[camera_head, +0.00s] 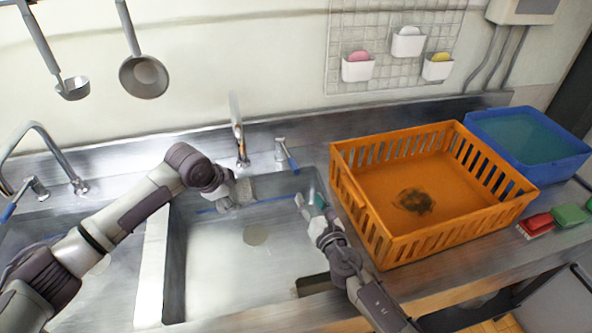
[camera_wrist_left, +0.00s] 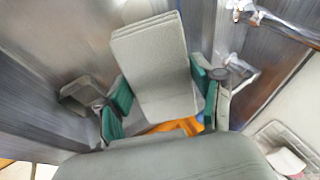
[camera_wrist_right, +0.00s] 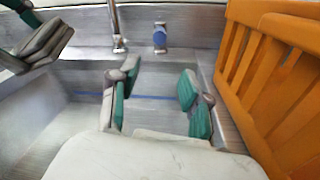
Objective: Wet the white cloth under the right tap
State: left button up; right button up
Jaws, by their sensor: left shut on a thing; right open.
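The folded white cloth (camera_head: 245,188) is held over the right sink, just below and in front of the right tap (camera_head: 239,140). My left gripper (camera_head: 232,196) is shut on it. In the left wrist view the cloth (camera_wrist_left: 152,62) lies between the green finger pads and looks pale grey. The tap's blue-handled lever (camera_head: 287,154) stands right of the spout; it also shows in the right wrist view (camera_wrist_right: 160,38). I cannot see any water running. My right gripper (camera_head: 314,207) is open and empty over the right side of the sink, in front of the lever.
An orange crate (camera_head: 384,235) with a dark stain inside stands close right of my right gripper. A blue bin (camera_head: 552,170) is behind it. Red (camera_head: 536,224) and green (camera_head: 569,215) sponges lie at the right. Another tap (camera_head: 58,150) stands at the left sink. The right sink basin (camera_head: 215,275) is mostly clear.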

aim_at(297, 174)
jog(key=w+a+n, duration=0.1)
jog(key=w+n, duration=0.1)
jog(key=w, duration=0.1)
jog(key=w+a+n, duration=0.1)
jog(key=w, duration=0.2)
jog(key=w+a+r+n, duration=0.1)
jog(key=w+a+n, duration=0.1)
jog(key=w, duration=0.1)
jog(key=shift+w+n, duration=0.2)
jog(key=shift+n, duration=0.1)
jog(key=shift+x, duration=0.85)
jog(key=shift+d, duration=0.1)
jog(key=shift+c, duration=0.2)
grip_shut()
